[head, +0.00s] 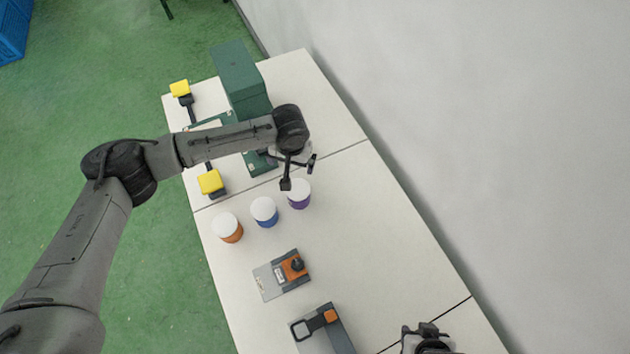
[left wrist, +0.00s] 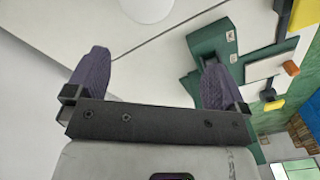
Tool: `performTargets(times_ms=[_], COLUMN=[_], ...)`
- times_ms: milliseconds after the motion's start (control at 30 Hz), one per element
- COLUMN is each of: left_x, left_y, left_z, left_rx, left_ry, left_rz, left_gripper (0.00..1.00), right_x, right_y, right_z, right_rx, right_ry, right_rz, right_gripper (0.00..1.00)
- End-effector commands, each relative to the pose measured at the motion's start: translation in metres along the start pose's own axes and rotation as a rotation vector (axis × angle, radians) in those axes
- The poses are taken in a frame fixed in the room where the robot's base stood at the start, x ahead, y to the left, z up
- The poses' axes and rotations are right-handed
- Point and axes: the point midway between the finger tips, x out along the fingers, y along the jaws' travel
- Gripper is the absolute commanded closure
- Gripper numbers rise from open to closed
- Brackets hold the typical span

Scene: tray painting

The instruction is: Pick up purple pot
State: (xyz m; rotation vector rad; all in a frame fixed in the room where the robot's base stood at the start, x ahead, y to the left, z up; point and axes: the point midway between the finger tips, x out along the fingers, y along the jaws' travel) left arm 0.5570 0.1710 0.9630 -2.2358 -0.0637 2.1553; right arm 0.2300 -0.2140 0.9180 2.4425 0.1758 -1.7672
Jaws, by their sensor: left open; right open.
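The purple pot (head: 300,202) has a white top and stands upright on the table, rightmost in a row with a blue pot (head: 264,217) and an orange pot (head: 230,233). My left gripper (head: 299,173) is open and empty, just beyond and above the purple pot. In the left wrist view, its two fingers are spread wide, and a white round top (left wrist: 148,8) is cut by the upper edge; its pot's colour does not show there. My right gripper (head: 428,338) is at the bottom edge of the head view, partly cut off, away from the pots.
A green box (head: 238,75) and yellow-headed tools (head: 210,182) are on the far table section (head: 300,75). A grey-orange device (head: 290,270) and a dark one (head: 322,328) lie nearer. A wall (head: 440,120) runs along the right. The table right of the pots is clear.

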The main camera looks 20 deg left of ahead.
Motion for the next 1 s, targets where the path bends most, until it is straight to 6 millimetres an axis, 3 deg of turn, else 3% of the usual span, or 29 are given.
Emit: performTargets(times_ms=[200,400,800,1000], left_x=[0.000,0.004,0.067,0.083], left_y=[0.009,0.010,0.014,0.014], left_z=[0.007,0.007,0.009,0.010], left_rx=[-0.300,-0.424,-0.438,-0.437], left_ry=[-0.046,-0.046,-0.047,-0.045], left_rz=[0.045,0.044,0.043,0.044], left_gripper=[0.00,0.00,0.00,0.00], right_x=[0.000,0.001,0.011,0.013], right_y=[0.000,0.001,0.001,0.001], right_z=[0.000,0.002,0.005,0.005], right_rx=[0.001,-0.003,-0.003,-0.003], right_ry=[-0.001,-0.004,-0.004,-0.003], right_rz=[0.000,0.004,0.004,0.004], right_gripper=[0.57,0.57,0.57,0.57])
